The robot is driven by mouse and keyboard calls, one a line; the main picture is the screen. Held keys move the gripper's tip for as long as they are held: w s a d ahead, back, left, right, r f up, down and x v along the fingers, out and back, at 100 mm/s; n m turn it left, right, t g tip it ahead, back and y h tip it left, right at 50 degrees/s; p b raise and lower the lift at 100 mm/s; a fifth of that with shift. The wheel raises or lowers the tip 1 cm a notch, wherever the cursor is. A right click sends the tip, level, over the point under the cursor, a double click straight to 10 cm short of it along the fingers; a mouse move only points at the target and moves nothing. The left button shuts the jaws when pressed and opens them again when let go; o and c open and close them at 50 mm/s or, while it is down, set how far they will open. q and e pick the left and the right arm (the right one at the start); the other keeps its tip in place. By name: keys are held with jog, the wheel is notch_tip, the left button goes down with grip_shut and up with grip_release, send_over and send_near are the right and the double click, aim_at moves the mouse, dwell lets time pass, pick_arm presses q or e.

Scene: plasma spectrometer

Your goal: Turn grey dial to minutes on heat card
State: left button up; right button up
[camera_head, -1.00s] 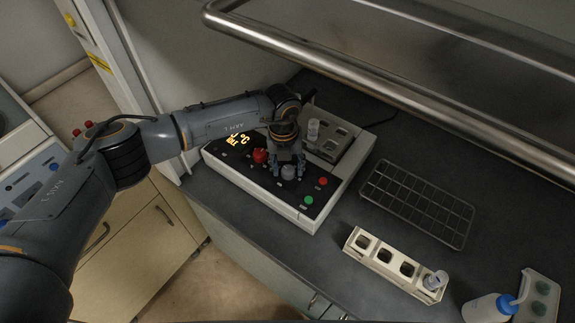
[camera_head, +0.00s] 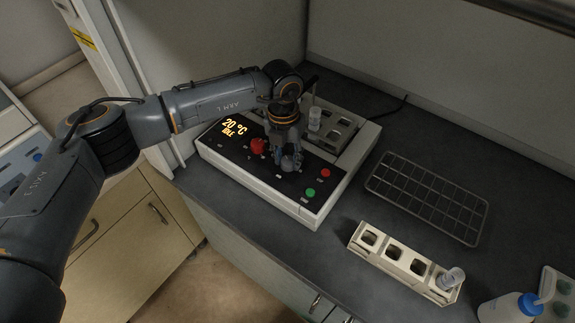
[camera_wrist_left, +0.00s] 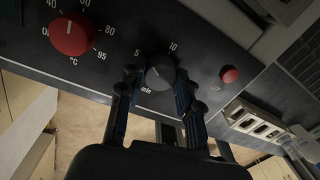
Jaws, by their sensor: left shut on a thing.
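The heating device (camera_head: 222,164) is a white box with a black panel on the dark bench. Its display (camera_head: 234,128) reads 20 °C and IDLE. The grey dial (camera_wrist_left: 160,73), marked min, sits between my left gripper's fingers in the left wrist view. Its scale shows 5 at left and 10 at upper right. My left gripper (camera_head: 286,160) reaches down over the panel and is shut on the grey dial, mostly covering it in the head view. The red dial (camera_head: 258,146), marked °C, is to its left. No heat card is readable. My right gripper is out of view.
A red button (camera_head: 326,173) and a green button (camera_head: 310,192) are right of the grey dial. A white rack (camera_head: 395,258) with a vial, a wire rack (camera_head: 425,198) and a bottle (camera_head: 508,308) are to the right.

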pick_arm(q)
jog(key=m+b, duration=0.2)
jog(key=b, duration=0.1)
jog(key=m+b, duration=0.3)
jog(key=b, duration=0.1)
jog(key=m+b, duration=0.3)
jog(key=shift+f, duration=0.25)
jog(key=m+b, duration=0.3)
jog(key=m, duration=0.1)
jog(key=shift+r+y, duration=0.1)
jog(key=shift+y, duration=0.2)
jog(key=m+b, duration=0.2)
jog(key=m, duration=0.1)
jog(key=shift+d+m, duration=0.1)
jog(key=shift+m, duration=0.2)
jog(key=m+b, duration=0.1)
jog(key=m, duration=0.2)
jog(key=shift+r+m, duration=0.1)
jog(key=shift+m, duration=0.2)
jog(key=m+b, duration=0.1)
jog(key=m, duration=0.3)
jog(key=shift+r+m+y, duration=0.1)
jog(key=shift+m+y, duration=0.2)
jog(key=shift+m, duration=1.8)
